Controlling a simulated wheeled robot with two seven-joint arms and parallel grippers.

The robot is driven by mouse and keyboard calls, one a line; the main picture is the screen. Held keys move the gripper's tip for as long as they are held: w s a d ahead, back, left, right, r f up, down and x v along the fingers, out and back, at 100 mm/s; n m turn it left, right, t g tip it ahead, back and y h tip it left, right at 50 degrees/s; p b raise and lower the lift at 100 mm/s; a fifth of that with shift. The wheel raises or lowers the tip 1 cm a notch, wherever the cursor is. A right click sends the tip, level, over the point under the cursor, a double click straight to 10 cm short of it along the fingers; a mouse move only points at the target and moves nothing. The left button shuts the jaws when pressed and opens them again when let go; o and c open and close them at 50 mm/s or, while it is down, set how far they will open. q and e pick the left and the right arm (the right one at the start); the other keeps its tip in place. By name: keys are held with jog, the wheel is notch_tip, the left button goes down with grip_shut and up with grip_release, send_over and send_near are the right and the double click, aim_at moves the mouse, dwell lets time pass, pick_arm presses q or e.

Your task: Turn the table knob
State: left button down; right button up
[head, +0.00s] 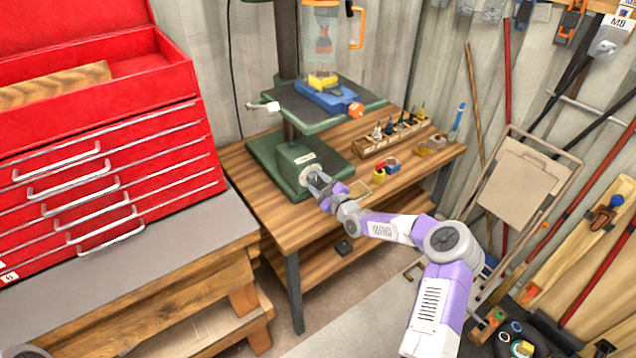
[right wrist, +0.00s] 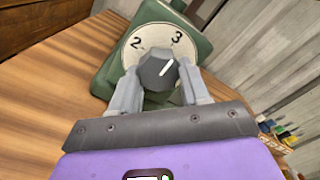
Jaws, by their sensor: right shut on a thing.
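The knob (right wrist: 158,70) is dark grey with a white pointer line, on a round pale dial marked 2 and 3 in the right wrist view. Its pointer line slants toward the 3. The dial sits on the front of a green machine base (head: 297,160) on the wooden table (head: 262,192). My right gripper (head: 315,180) reaches the dial from the front right. In the right wrist view its two fingers (right wrist: 158,88) stand on either side of the knob and are shut on it.
A drill press table (head: 300,113) with a blue vise (head: 328,97) stands above the base. A wooden bit holder (head: 390,137) and small coloured blocks (head: 391,165) lie to its right. A red tool chest (head: 110,170) stands at the left.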

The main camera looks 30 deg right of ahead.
dwell(0.5)
jog(key=o, duration=1.1)
jog(key=shift+c, duration=0.2)
jog(key=s+p, duration=0.1)
jog(key=s, duration=0.6)
jog(key=shift+s+d, duration=0.25)
jog(key=shift+s, duration=0.05)
